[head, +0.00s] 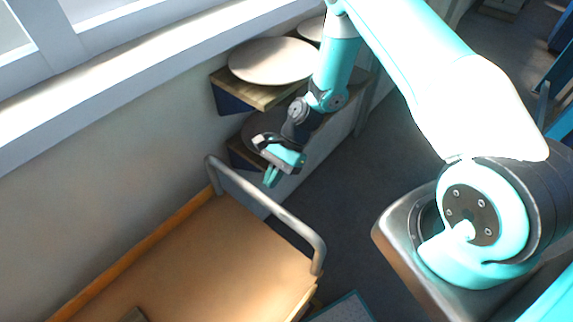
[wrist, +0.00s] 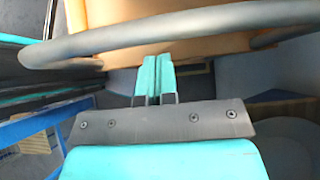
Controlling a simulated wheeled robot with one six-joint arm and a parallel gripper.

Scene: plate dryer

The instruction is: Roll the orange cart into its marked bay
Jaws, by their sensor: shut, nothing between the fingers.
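The orange cart (head: 200,265) stands at the lower left in the head view, along the wall, with its flat top partly cut off by the frame. Its grey tubular handle (head: 268,208) rises at the end nearer my gripper. My gripper (head: 271,178) is shut and empty, just beyond the handle and pointing down. In the wrist view, my closed teal fingers (wrist: 154,78) point toward the handle bar (wrist: 200,28), which crosses the top of the picture. I cannot tell whether they touch it. The orange cart top (wrist: 120,14) shows behind the bar. I cannot make out the bay marking for certain.
Wooden shelves (head: 262,95) with pale plates (head: 272,61) are on the wall behind my gripper. A window ledge (head: 150,62) runs above the cart. A blue-edged panel (head: 342,308) lies low beside the cart. Dark floor (head: 345,185) is open to the right of the handle.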

